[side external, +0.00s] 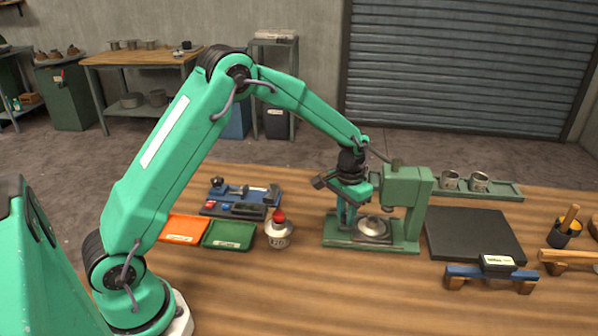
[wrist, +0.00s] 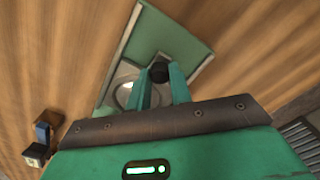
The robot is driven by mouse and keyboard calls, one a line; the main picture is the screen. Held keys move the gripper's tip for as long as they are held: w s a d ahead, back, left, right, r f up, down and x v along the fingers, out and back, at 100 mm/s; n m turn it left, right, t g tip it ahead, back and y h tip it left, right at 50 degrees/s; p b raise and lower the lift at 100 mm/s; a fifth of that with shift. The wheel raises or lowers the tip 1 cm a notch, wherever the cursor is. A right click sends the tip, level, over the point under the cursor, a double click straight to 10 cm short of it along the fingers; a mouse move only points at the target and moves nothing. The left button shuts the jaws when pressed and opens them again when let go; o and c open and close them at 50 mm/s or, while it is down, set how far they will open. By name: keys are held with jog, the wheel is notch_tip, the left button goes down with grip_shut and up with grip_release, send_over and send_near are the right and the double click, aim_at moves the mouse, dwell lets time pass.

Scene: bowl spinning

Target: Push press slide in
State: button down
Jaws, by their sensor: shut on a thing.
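The green press (side external: 405,200) stands on its flat base (side external: 400,247) in the middle of the table. A shiny round metal bowl or disc (side external: 373,227) sits low on the press slide, close to the left of the press column; it partly shows in the wrist view (wrist: 124,94). My gripper (side external: 346,226) points down at the left end of the base. In the wrist view my gripper (wrist: 160,80) has its fingers closed about a dark round knob (wrist: 158,71), which looks like the slide's handle. The fingers hide part of the slide and bowl.
A black mat (side external: 475,235) and a blue stand (side external: 490,275) lie right of the press. A rack with metal cups (side external: 479,182) is behind. A white can with a red top (side external: 278,234), a green tray (side external: 229,236) and an orange tray (side external: 184,229) are left.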

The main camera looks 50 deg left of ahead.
jog(key=c, duration=1.3)
grip_release()
jog(key=shift+o, duration=0.2)
jog(key=shift+r, duration=0.2)
jog(key=shift+r, duration=3.75)
